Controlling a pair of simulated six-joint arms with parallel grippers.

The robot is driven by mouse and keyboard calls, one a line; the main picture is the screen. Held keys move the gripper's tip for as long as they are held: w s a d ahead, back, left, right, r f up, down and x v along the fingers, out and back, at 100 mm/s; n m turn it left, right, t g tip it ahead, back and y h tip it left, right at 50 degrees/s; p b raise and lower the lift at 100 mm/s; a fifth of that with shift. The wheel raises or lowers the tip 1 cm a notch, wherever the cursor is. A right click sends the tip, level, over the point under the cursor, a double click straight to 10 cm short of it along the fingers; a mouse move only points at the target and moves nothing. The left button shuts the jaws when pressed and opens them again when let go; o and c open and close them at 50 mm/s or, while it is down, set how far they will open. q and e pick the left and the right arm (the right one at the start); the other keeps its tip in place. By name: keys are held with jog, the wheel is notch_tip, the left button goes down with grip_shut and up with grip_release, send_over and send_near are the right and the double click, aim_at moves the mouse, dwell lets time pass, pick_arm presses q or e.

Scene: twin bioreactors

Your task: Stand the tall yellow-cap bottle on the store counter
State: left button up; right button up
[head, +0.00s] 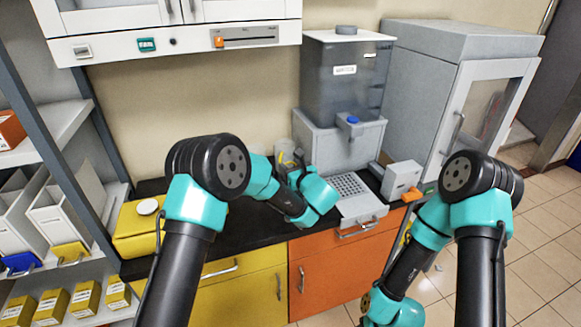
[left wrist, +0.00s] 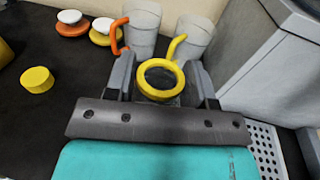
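In the left wrist view a thing with a thick yellow ring around a dark round opening or top (left wrist: 160,78) stands between the two fingers of my left gripper (left wrist: 166,80). It may be the tall yellow-cap bottle, seen from above. The fingers lie close on both sides of it; I cannot tell whether they touch it. Its lower body is mostly hidden by the gripper. In the head view my left gripper (head: 292,180) is low over the black counter (head: 240,222), its fingertips hidden behind my wrist. My right arm hangs at lower right, its fingers out of view.
A jug with an orange handle (left wrist: 142,28) and one with a yellow handle (left wrist: 197,36) stand just behind. A yellow cap (left wrist: 37,80) and two white-topped discs (left wrist: 71,22) are at left. A grey dispenser (head: 345,85) stands right. A yellow box (head: 140,228) sits at the counter's left end.

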pick_arm(q)
jog(key=shift+o, duration=1.4)
jog(key=shift+r, duration=0.2)
jog(key=v, duration=1.2)
jog(key=shift+f, duration=0.1)
